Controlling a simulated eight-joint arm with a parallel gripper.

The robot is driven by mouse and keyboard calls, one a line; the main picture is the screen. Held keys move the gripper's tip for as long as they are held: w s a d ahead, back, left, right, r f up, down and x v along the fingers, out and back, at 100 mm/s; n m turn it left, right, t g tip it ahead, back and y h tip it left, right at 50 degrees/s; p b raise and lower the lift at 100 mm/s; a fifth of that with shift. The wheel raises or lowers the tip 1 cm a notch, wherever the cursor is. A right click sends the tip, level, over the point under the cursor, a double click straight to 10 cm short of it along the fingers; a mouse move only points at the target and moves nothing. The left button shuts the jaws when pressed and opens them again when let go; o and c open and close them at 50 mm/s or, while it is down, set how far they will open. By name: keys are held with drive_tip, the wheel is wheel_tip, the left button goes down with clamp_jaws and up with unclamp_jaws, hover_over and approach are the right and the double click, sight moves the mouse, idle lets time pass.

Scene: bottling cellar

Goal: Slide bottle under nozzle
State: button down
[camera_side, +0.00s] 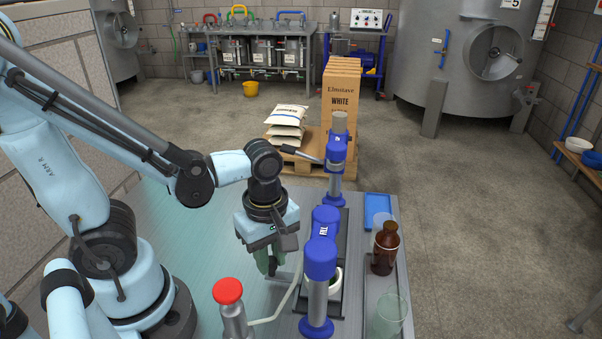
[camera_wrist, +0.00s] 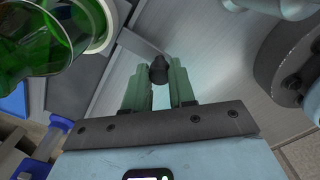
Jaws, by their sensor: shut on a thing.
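In the side view my gripper (camera_side: 270,262), with green fingers, is low over the steel bench at the left of the blue filling machine (camera_side: 325,222). In the wrist view its fingers (camera_wrist: 158,85) are shut on a black knob (camera_wrist: 158,70) at the end of a grey bar (camera_wrist: 138,45). The bar leads toward a white ring (camera_wrist: 103,25) around a green glass bottle (camera_wrist: 40,45), which is cut off by the frame. In the side view the white ring (camera_side: 337,284) is partly hidden behind a blue-topped post (camera_side: 319,258). I cannot make out the nozzle tip.
A red-topped dispenser (camera_side: 230,300) with a bent pipe stands at the bench's front. A brown bottle (camera_side: 385,252), a clear beaker (camera_side: 391,314) and a blue tray (camera_side: 378,207) are at the right. A second blue post (camera_side: 336,155) stands behind. Bench left of the gripper is clear.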

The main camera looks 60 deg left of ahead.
drive_tip(key=shift+s+d, duration=0.6)
drive_tip(key=shift+d, duration=0.05)
drive_tip(key=c, duration=0.9)
unclamp_jaws()
drive_tip(key=shift+a, duration=0.1)
drive_tip(key=shift+r, duration=6.1)
